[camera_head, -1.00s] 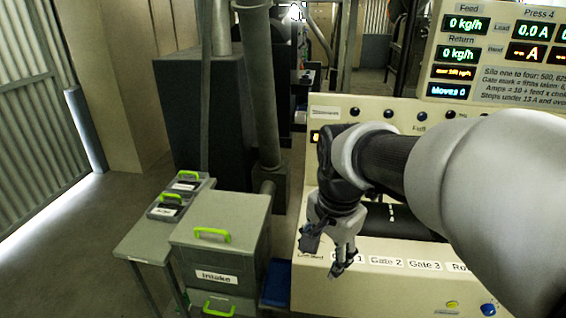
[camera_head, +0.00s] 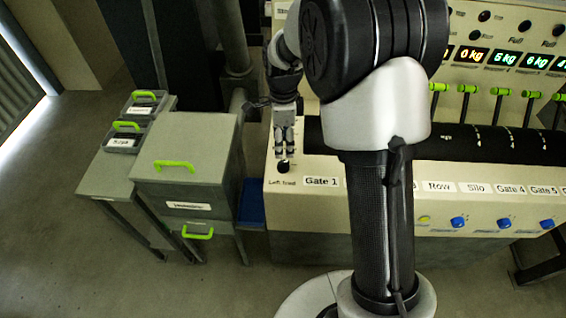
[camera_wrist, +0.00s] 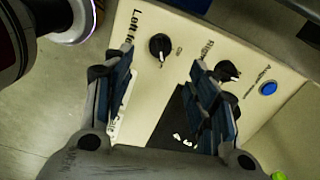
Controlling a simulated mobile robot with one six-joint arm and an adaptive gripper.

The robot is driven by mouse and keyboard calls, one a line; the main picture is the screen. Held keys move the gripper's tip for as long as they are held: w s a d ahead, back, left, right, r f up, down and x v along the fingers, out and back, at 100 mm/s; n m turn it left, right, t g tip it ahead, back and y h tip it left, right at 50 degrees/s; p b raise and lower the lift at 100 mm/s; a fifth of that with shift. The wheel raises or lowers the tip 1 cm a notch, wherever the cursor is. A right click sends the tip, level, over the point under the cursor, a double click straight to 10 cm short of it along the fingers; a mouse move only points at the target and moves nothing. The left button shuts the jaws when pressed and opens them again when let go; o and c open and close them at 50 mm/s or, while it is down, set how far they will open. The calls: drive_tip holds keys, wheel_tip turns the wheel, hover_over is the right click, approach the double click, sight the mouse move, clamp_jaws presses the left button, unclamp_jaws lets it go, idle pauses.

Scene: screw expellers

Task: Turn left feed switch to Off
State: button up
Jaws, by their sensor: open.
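The left feed switch is a round black knob (camera_head: 283,167) on the cream console's left end, above a "Left feed" label (camera_head: 282,183). My gripper (camera_head: 284,153) points down right above it. The wrist view shows the same knob (camera_wrist: 158,47) with a pale pointer line toward the picture's bottom. There my gripper (camera_wrist: 162,65) is open, with one finger on each side of the knob's line and nothing between them. I cannot tell whether the fingertips touch the knob. Position markings around it are not readable.
A second black knob (camera_wrist: 227,70) with a partly hidden label and a blue button (camera_wrist: 268,88) lie farther right in the wrist view. Green-handled levers (camera_head: 500,92) stand along the console. A grey cabinet (camera_head: 188,165) stands close on the left.

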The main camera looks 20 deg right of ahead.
sight(283, 163)
wheel_tip(283, 163, down, 10)
drive_tip(key=shift+r+b, duration=0.1)
drive_tip(key=shift+b, duration=1.15)
drive_tip(key=shift+c, duration=0.2)
drive_tip(key=c, duration=1.1)
